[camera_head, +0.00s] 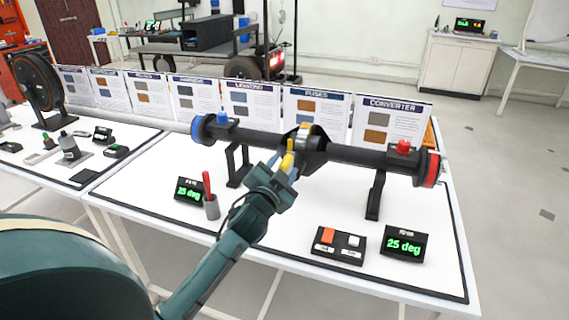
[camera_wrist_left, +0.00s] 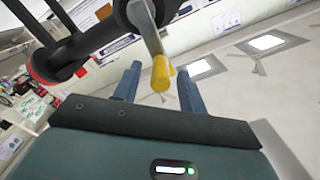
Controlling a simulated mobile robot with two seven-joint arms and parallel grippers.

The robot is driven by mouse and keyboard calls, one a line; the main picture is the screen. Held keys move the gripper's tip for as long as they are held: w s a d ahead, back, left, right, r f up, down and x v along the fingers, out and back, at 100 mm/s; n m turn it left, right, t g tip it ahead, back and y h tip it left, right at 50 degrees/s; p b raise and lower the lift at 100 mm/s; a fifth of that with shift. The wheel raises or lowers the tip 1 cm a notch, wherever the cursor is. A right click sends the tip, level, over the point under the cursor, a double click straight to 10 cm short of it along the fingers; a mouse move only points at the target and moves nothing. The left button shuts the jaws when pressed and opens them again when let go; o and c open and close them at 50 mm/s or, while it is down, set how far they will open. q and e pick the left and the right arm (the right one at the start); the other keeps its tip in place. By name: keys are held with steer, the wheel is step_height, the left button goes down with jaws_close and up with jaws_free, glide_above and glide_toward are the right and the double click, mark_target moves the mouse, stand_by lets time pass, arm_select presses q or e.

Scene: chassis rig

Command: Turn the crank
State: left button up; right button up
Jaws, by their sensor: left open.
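The crank has a yellow handle (camera_head: 287,162) on a grey arm, at the middle of a black axle (camera_head: 350,153) with a blue end and a red end. In the left wrist view the yellow handle (camera_wrist_left: 160,74) hangs from the grey crank arm (camera_wrist_left: 146,30). My left gripper (camera_head: 282,170) is at the handle in the head view. In the left wrist view its two fingers (camera_wrist_left: 158,70) are open, one on each side of the handle, with gaps showing. My right gripper is in neither view.
The axle stands on black supports on a white table (camera_head: 290,232). Two displays, left (camera_head: 190,190) and right (camera_head: 404,244), read "25 deg". A grey cup with a red tool (camera_head: 211,206) and a button box (camera_head: 338,245) stand in front. Info boards (camera_head: 250,105) line the back.

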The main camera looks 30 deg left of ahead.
arm_select(q)
steer(key=shift+w+a, duration=0.2)
steer(key=shift+w, duration=0.5)
steer(key=shift+c, duration=0.4)
jaws_close()
